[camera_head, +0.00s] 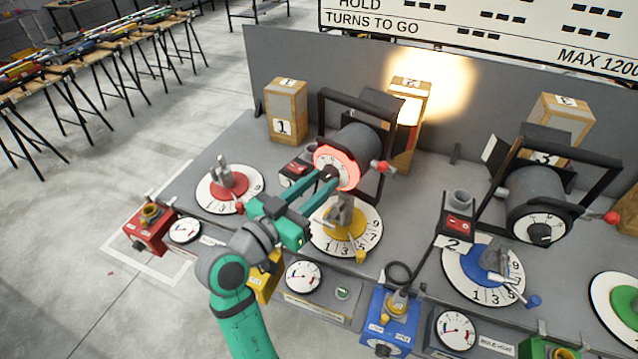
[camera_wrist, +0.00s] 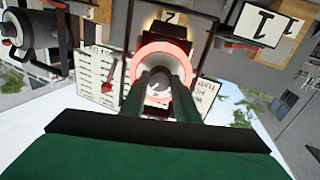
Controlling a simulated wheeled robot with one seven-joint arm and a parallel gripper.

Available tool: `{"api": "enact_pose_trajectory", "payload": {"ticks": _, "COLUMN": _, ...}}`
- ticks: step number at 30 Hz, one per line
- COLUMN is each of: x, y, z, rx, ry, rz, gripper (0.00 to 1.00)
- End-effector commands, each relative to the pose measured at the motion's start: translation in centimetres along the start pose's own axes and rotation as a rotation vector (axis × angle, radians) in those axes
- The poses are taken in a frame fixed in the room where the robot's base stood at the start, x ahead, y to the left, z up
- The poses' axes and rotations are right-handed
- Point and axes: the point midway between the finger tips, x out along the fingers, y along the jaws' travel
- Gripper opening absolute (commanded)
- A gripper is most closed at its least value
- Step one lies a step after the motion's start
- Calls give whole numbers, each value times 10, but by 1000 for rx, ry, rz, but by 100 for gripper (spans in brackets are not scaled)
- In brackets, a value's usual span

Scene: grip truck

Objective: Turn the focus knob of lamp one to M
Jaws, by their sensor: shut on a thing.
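A grey lamp (camera_head: 357,140) hangs in a black yoke at the middle of the bench, its rear dial (camera_head: 345,166) a glowing red-rimmed disc with a dark knob (camera_head: 327,175) at its centre. My gripper (camera_head: 328,178) reaches it from the lower left, with its two green fingers shut on the knob. In the wrist view the fingers end at the knob (camera_wrist: 156,86), inside the glowing ring (camera_wrist: 163,58). The fingers cover part of the dial, and I cannot read its letters or the knob's setting.
A second lamp (camera_head: 538,200) in a black yoke stands right. Crates marked 1 (camera_head: 287,112), 2 (camera_head: 407,88) and 3 (camera_head: 560,120) stand behind; light falls on crate 2. A yellow numbered turntable (camera_head: 343,243) lies under my gripper, a red one (camera_head: 230,203) left.

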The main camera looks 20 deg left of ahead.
Motion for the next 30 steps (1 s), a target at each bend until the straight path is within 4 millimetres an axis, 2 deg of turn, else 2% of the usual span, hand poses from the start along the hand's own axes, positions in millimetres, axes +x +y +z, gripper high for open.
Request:
{"api": "enact_pose_trajectory", "payload": {"ticks": 15, "x": 0, "y": 2, "z": 1, "rx": -416, "ry": 19, "rz": -3, "gripper": 6}}
{"api": "enact_pose_trajectory", "payload": {"ticks": 30, "x": 0, "y": 2, "z": 1, "rx": -592, "ry": 28, "rz": -4, "gripper": 6}}
